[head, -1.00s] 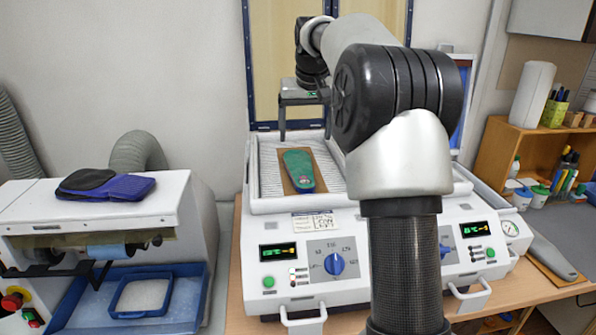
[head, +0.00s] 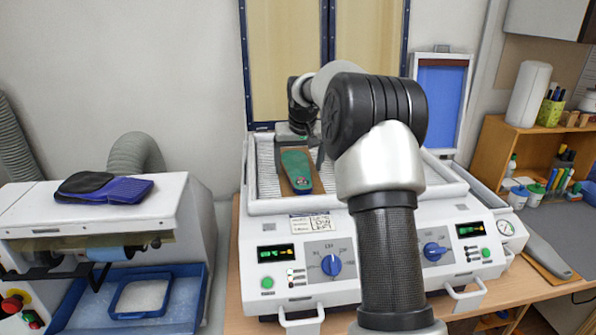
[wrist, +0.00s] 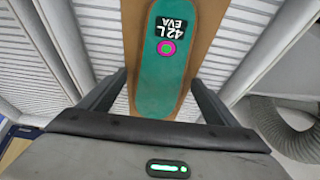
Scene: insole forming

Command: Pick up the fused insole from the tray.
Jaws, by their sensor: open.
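The fused insole (head: 296,167) is teal green and lies on a brown board (head: 285,185) in the left ribbed tray (head: 262,203) of the white machine. In the wrist view the insole (wrist: 170,75) bears a black "42 L EVA" label and a pink ring mark. My gripper (head: 299,150) is over the tray at the insole's far end. In the wrist view its two fingers (wrist: 158,92) are spread wide, one on each side of the insole and board, with nothing held. I cannot tell whether the fingers touch the board.
The white machine has a raised blue-framed lid (head: 330,60) behind the tray. A wooden shelf (head: 535,150) with bottles and pens is at right.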

